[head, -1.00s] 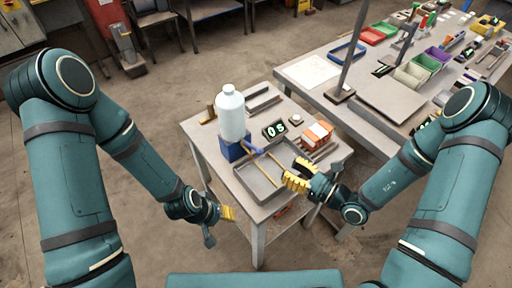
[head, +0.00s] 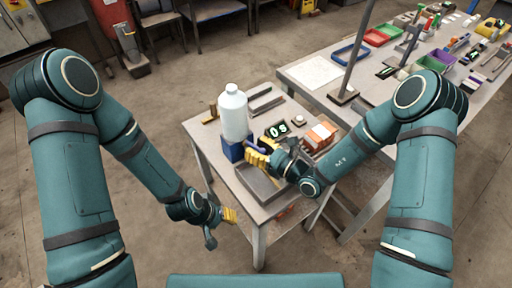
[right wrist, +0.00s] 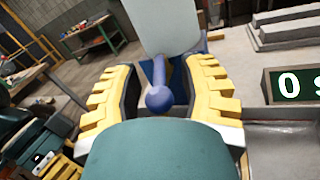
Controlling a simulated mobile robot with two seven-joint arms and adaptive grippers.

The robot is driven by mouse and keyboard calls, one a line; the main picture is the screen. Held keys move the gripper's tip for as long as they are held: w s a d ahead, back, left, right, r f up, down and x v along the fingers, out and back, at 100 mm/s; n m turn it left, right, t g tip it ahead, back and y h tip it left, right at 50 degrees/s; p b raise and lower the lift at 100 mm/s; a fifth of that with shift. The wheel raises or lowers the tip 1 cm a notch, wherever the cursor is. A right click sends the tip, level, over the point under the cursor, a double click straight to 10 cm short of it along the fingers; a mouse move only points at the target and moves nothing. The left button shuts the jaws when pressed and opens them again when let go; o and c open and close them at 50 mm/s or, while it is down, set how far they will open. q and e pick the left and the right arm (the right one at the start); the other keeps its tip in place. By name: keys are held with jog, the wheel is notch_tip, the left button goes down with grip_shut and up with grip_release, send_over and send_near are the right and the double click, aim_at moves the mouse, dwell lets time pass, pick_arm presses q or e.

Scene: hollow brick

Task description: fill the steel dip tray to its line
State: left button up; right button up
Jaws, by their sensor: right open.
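A white bottle (head: 234,113) stands upright on a blue stand (head: 231,151) on the small table. A blue tap lever with a rounded end (right wrist: 159,98) sticks out below the bottle (right wrist: 165,25) towards my right wrist camera. My right gripper (head: 258,153) is open, with its yellow fingers on both sides of the lever; I cannot tell whether they touch it. The steel dip tray (head: 258,184) lies below, partly hidden by my right gripper and wrist. Its line and any liquid cannot be made out. My left gripper (head: 226,215) hangs beside the table's left edge; its opening is unclear.
A display (head: 277,130) reading "0 s" stands right of the stand. An orange and white box (head: 320,135) is near the table's right edge. Metal bars (head: 266,103) lie at the back. A larger bench (head: 310,75) with bins and a pole stands behind right.

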grip_shut()
